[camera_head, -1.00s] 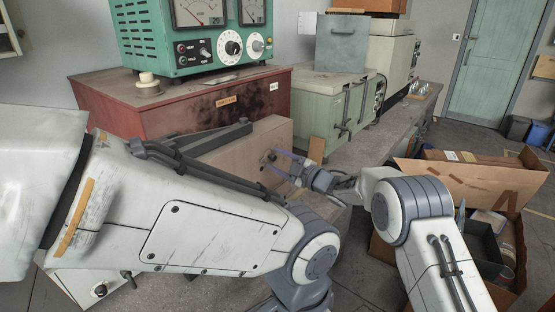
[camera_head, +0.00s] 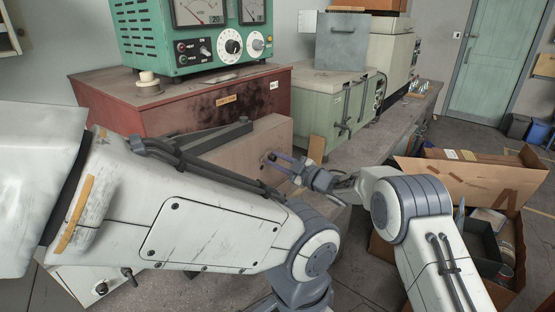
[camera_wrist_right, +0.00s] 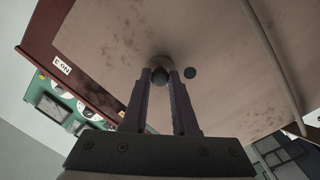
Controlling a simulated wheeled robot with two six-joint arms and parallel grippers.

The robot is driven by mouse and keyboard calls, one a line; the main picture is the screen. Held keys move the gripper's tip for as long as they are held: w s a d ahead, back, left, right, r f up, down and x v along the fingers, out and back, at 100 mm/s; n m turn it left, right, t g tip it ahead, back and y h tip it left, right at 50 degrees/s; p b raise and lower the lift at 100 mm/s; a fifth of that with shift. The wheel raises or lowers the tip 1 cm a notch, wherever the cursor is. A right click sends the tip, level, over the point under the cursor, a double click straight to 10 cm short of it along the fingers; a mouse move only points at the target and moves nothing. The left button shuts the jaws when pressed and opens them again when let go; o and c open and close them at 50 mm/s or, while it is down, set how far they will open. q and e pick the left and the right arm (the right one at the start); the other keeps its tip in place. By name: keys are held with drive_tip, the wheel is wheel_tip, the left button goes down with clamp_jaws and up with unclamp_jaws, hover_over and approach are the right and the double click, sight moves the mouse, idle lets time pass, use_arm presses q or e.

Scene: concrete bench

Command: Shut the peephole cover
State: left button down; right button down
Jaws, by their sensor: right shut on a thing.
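A pale brown panel (camera_head: 262,135) stands upright on the bench; it fills much of the right wrist view (camera_wrist_right: 120,40). A small round grey piece (camera_wrist_right: 160,65), apparently the peephole cover, is on the panel. A dark round hole (camera_wrist_right: 190,72) shows just right of it, uncovered. My right gripper (camera_head: 270,158) is at the panel face; in the right wrist view its fingertips (camera_wrist_right: 160,78) are shut on the round piece. My left arm crosses the head view, but its gripper is out of view.
A red-brown box (camera_head: 180,115) with a green meter unit (camera_head: 190,35) stands behind the panel. A pale green cabinet (camera_head: 325,105) stands to its right. An open cardboard box (camera_head: 470,175) with various items is at the right.

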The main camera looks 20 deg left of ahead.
drive_tip(key=m+p, duration=0.1)
drive_tip(key=m, duration=0.3)
drive_tip(key=s+f+m+g+p, duration=0.1)
drive_tip(key=m, duration=0.3)
drive_tip(key=f+m+p, duration=0.1)
drive_tip(key=m+p, duration=0.1)
drive_tip(key=m, duration=0.2)
drive_tip(key=shift+s+a+f+g, duration=0.2)
drive_tip(key=shift+s+a+g, duration=0.05)
drive_tip(key=shift+s+g, duration=0.05)
drive_tip(key=shift+s+a+f+m+p, duration=0.1)
drive_tip(key=shift+s+m+p, duration=0.2)
drive_tip(key=shift+m, duration=0.75)
drive_tip(key=shift+s+a+f+m+p, duration=0.15)
drive_tip(key=shift+m+p, duration=0.15)
drive_tip(key=shift+m, duration=0.75)
drive_tip(key=shift+d, duration=0.1)
drive_tip(key=c, duration=0.7)
unclamp_jaws()
drive_tip(key=shift+s, duration=0.1)
